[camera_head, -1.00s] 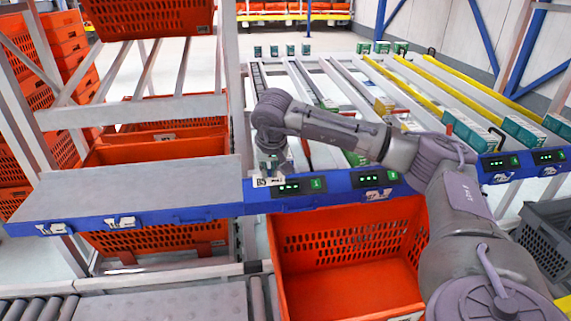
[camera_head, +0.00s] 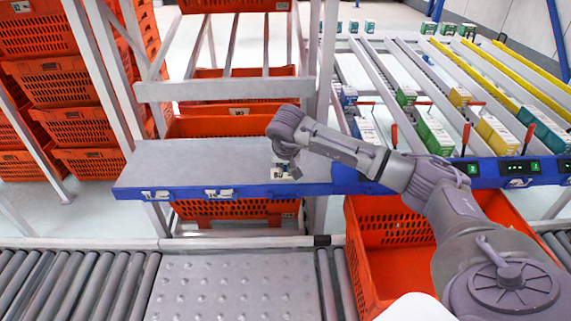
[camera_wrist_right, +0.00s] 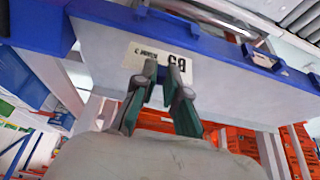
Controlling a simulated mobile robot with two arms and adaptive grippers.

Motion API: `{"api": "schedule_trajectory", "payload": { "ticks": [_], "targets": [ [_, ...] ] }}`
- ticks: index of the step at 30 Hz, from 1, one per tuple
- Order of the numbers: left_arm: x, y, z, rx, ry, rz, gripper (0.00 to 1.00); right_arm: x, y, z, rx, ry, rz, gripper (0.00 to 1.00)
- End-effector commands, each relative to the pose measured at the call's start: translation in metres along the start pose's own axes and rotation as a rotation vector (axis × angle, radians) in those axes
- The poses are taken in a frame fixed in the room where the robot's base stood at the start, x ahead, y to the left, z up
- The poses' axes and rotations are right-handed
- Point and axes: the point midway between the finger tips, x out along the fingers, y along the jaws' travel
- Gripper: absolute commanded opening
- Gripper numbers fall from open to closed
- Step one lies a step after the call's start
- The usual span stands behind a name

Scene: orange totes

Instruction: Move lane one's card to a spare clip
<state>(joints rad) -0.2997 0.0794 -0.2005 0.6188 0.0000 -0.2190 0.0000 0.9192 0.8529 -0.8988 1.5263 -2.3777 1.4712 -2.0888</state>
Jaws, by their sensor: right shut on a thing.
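The white card (camera_wrist_right: 178,64) with black print is held between the fingertips of my right gripper (camera_wrist_right: 160,85) in the right wrist view. In the head view, my right gripper (camera_head: 284,166) and the card (camera_head: 280,174) are over the front of the grey shelf, near its blue rail. I cannot tell whether the card touches the rail. Two pale clips, a left one (camera_head: 155,195) and a right one (camera_head: 219,193), sit on the rail left of the gripper and show no card. A clip (camera_wrist_right: 262,57) also shows in the wrist view. My left gripper is out of view.
The grey shelf top (camera_head: 200,160) is bare. Orange totes stand below and behind it, one large tote (camera_head: 370,235) below my right arm. Lanes of cartons (camera_head: 435,137) and green-lit displays (camera_head: 520,167) are at the right. A roller conveyor (camera_head: 70,285) runs in front.

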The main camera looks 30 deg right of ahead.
Motion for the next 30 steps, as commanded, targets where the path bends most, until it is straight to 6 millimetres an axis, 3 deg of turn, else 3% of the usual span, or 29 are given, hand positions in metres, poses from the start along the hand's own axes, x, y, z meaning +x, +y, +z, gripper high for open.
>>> {"api": "schedule_trajectory", "payload": {
  "ticks": [18,30],
  "targets": [
    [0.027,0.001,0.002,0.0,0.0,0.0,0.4,0.034,0.0,0.016,-0.001,-0.001,0.0,0.0],
    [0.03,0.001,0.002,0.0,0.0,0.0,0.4,0.039,0.0,0.018,0.0,0.0,0.0,0.0]
  ]
}}
